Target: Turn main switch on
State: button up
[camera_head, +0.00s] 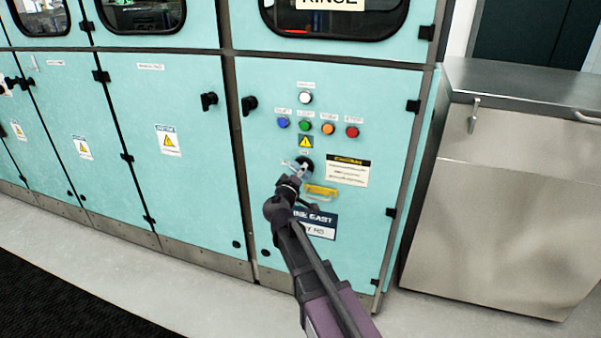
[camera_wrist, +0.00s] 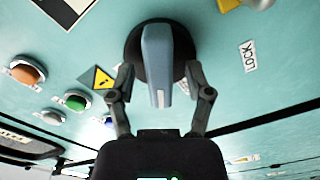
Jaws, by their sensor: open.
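The main switch is a round black base with a grey-blue bar handle (camera_wrist: 158,62), large in the wrist view. Its bar lies nearly upright in that picture, with a pale mark near its lower end. In the head view the switch (camera_head: 306,162) sits on the teal panel below the row of buttons, partly hidden by my gripper (camera_head: 297,168). In the wrist view my gripper (camera_wrist: 160,90) is open, one finger on each side of the bar. Gaps show between the fingers and the bar; contact cannot be made out. A "LOCK" label (camera_wrist: 248,56) is beside the switch.
Blue (camera_head: 283,123), green (camera_head: 305,125), orange (camera_head: 328,128) and red (camera_head: 352,132) buttons sit above the switch, with a white one (camera_head: 306,98) higher. A metal cabinet (camera_head: 500,190) stands at right.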

jog(key=shift+w+d, duration=0.15)
jog(key=shift+w, duration=0.25)
grip_shut()
jog(key=shift+m, duration=0.4)
jog(key=m, duration=1)
jog(key=shift+m, duration=0.4)
dwell(0.4)
